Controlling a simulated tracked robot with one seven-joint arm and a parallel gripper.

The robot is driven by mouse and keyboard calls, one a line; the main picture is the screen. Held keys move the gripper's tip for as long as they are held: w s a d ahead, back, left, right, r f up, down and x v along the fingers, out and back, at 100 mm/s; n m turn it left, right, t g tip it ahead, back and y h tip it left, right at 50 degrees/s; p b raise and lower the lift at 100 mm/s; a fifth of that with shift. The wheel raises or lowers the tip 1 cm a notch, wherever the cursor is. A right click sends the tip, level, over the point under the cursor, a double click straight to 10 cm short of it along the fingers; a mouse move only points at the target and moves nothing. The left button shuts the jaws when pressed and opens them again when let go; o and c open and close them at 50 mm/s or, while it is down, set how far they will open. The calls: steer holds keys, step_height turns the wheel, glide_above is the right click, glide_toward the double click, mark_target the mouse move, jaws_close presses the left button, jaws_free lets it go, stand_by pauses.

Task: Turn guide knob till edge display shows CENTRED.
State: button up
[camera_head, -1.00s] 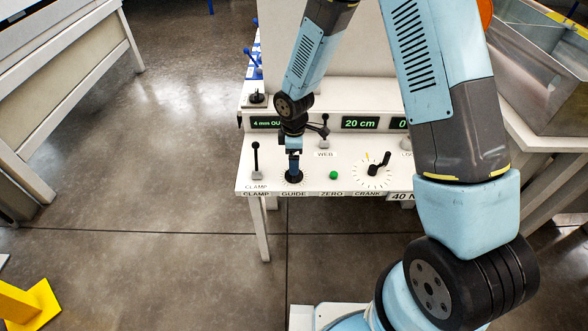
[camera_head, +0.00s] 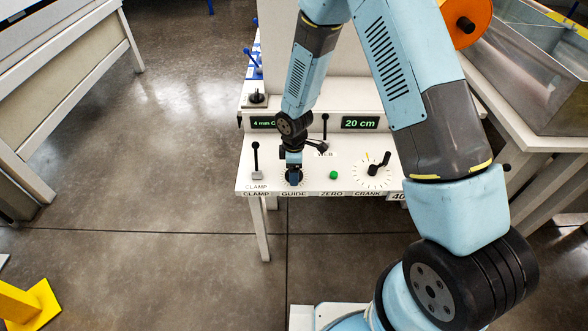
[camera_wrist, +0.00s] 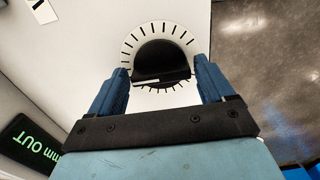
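The guide knob (camera_wrist: 162,58) is black and round, with a ring of tick marks on the white panel around it. In the head view my gripper (camera_head: 294,178) is over the knob above the GUIDE label and hides most of it. In the wrist view the blue fingers of my gripper (camera_wrist: 162,68) stand on either side of the knob, with what looks like a narrow gap at each side. The edge display (camera_head: 264,123) shows green text, "4 mm O", cut off by my arm. In the wrist view the edge display (camera_wrist: 35,148) reads "mm OUT".
A clamp lever (camera_head: 256,160) stands left of the knob. A green zero button (camera_head: 333,175) and a black crank (camera_head: 379,164) lie to the right. A web lever (camera_head: 325,128) rises behind. Another display (camera_head: 360,123) reads 20 cm.

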steer(key=c, duration=0.8)
steer(key=shift+o, duration=0.2)
steer(key=shift+m, duration=0.3)
steer(key=m, duration=1.1)
steer(key=shift+w, duration=0.1)
steer(key=o, duration=1)
steer(key=shift+o, duration=0.2)
